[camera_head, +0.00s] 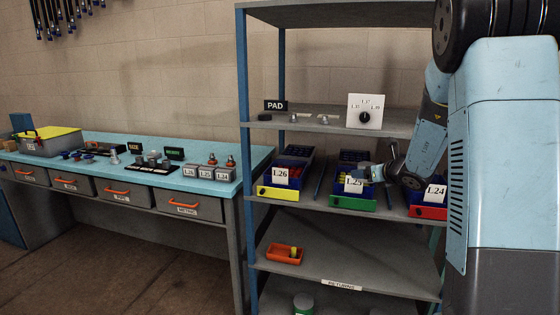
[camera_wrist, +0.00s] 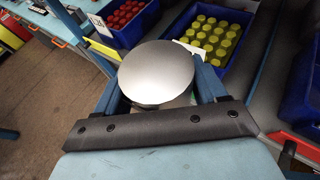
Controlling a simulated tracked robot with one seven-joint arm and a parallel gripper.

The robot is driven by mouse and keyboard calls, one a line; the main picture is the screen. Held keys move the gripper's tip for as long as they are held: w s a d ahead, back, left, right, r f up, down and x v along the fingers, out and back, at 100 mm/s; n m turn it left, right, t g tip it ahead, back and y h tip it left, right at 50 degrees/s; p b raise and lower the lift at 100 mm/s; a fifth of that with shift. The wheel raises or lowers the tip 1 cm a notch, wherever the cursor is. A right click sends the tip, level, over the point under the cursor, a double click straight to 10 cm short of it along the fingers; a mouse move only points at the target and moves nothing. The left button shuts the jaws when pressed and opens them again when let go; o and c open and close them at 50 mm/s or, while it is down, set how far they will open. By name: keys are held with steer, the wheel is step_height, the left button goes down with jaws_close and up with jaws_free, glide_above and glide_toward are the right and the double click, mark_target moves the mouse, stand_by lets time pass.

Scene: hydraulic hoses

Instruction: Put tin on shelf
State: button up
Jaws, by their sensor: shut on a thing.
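The tin (camera_wrist: 157,75) shows in the wrist view as a round, plain grey metal top. It sits between the two blue fingers of my gripper (camera_wrist: 160,90), which is shut on it. In the head view my gripper (camera_head: 368,172) is at the middle level of the shelf unit (camera_head: 300,205), in front of the green-fronted bin (camera_head: 352,203) labelled L.25. The held tin cannot be made out clearly there. Another tin (camera_head: 303,303), green with a pale lid, stands low on the unit, cut off by the picture's bottom edge.
A yellow-fronted bin (camera_head: 279,193) and a red-fronted bin (camera_head: 428,211) flank the green one. An orange tray (camera_head: 285,254) lies on the board below, with bare room to its right. The upper board holds a dial box (camera_head: 365,111). A blue-topped workbench (camera_head: 100,155) stands left.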

steer(key=a+f, duration=0.2)
steer(key=f, duration=0.5)
steer(key=a+f+m+h, duration=0.1)
steer(key=a+f, duration=0.2)
steer(key=f, duration=0.3)
steer(key=shift+a+f, duration=0.25)
steer(key=shift+f, duration=0.15)
steer(key=shift+d, duration=0.1)
